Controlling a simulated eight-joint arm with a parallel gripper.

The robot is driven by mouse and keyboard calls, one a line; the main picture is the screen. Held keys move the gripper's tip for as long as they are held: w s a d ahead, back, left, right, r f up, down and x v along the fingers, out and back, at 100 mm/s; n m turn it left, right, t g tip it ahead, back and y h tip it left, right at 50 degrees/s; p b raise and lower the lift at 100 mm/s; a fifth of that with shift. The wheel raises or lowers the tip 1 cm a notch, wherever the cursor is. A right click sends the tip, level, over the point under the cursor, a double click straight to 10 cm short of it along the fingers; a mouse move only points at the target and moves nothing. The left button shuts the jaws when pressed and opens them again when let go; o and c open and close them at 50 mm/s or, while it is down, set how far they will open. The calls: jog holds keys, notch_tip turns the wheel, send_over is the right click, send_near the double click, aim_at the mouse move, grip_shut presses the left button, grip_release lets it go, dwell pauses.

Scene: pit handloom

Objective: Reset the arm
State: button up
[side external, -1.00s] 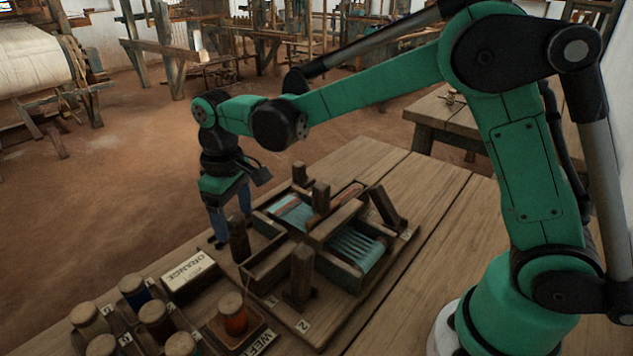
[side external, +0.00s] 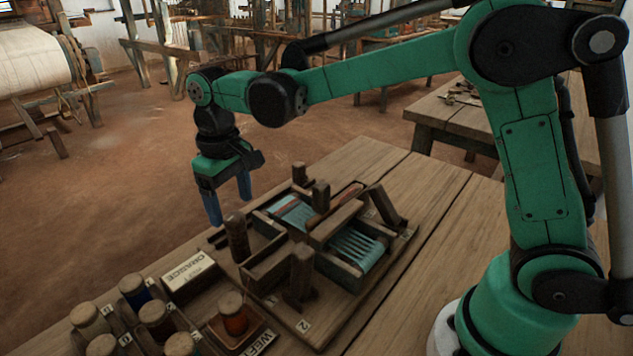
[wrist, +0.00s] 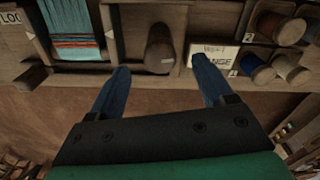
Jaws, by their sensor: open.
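My gripper (side external: 230,209) is open, with two blue fingers hanging over the far edge of the table. Nothing is between its fingers in the side external view. In the wrist view my gripper (wrist: 161,66) also shows open. A round wooden peg (side external: 237,240) stands on the board just below and beside the fingers. It also shows in the wrist view (wrist: 160,50), framed between the fingertips. The small loom (side external: 345,228) with teal threads stands to the right of the gripper.
An orange spool (side external: 233,316) sits in a small tray near several other spools. Another table (side external: 455,122) stands behind at the right. The floor (side external: 110,190) left of the table is open.

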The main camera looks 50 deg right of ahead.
notch_tip(320, 180, down, 3)
jog(key=shift+r, duration=0.1)
jog(key=n, duration=0.6)
jog(key=shift+n, duration=0.4)
jog(key=shift+r+n, duration=0.35)
jog(key=shift+n, duration=0.05)
notch_tip(320, 180, up, 5)
jog(key=shift+f, duration=0.1)
jog(key=s+d+m, duration=0.3)
jog(key=d+m, duration=0.4)
jog(key=m, duration=0.2)
jog(key=s+d+m, duration=0.4)
jog(key=d+m, duration=0.4)
jog(key=m, duration=0.1)
jog(key=s+d+m, duration=0.4)
jog(key=d+m, duration=0.3)
jog(key=m, duration=0.1)
jog(key=shift+d+m, duration=0.15)
jog(key=shift+m, duration=0.25)
jog(key=r, duration=0.1)
jog(key=r+m, duration=0.1)
jog(key=shift+s+d+r, duration=0.2)
jog(key=shift+s+r, duration=0.15)
jog(key=shift+r, duration=0.7)
